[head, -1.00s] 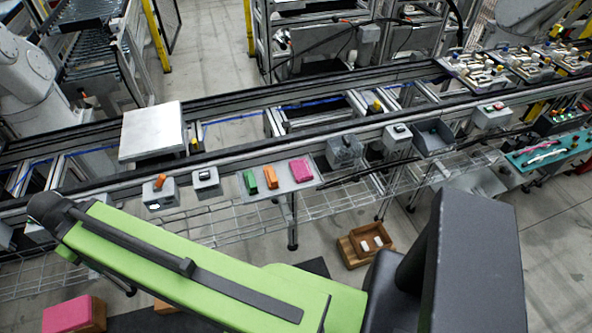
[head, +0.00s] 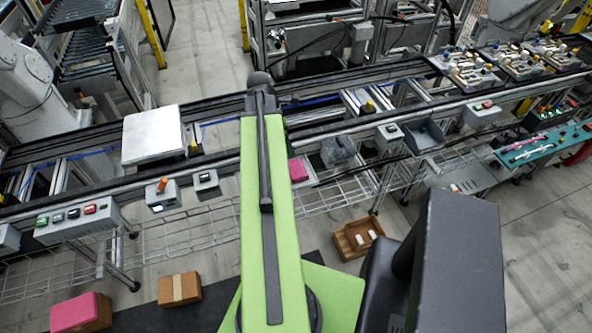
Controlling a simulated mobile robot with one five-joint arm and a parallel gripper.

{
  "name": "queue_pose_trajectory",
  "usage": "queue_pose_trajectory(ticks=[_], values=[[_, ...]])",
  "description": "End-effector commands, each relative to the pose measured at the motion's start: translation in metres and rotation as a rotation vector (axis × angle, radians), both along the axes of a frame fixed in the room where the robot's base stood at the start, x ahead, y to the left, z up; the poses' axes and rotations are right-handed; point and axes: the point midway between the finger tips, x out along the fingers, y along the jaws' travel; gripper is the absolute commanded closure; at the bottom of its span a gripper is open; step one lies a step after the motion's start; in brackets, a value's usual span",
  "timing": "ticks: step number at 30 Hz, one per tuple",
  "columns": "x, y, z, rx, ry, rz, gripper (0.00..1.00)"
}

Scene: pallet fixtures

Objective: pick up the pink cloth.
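Two pink things show in the head view. A small pink block-like piece (head: 297,170) lies on a grey plate on the near side of the conveyor line, partly hidden by my green arm. A larger pink cover (head: 76,311) lies over a brown box on the floor at the lower left. I cannot tell for certain which is the pink cloth. My arm stretches upward across the middle of the view, its dark far end over the conveyor. No gripper fingers show. The green and orange pieces beside the small pink one are hidden behind my arm.
A cardboard box (head: 179,289) stands right of the pink-covered one. A brown tray (head: 357,238) with small white items lies on the floor. Control boxes (head: 77,221) and a wire shelf (head: 190,232) line the conveyor's near side. A white plate (head: 152,134) lies on the conveyor.

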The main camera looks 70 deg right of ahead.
Motion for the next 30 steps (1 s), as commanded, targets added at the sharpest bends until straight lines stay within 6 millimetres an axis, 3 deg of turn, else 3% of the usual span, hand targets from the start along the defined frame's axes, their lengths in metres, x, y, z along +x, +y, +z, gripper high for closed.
queue_pose_trajectory(ticks=[5,19,30], values=[[-0.001,-0.001,-0.017,-0.001,-0.001,0.000,0.00],[-0.019,-0.017,-0.114,-0.001,-0.001,0.001,0.00],[-0.023,-0.020,-0.130,-0.001,-0.002,0.001,0.00]])
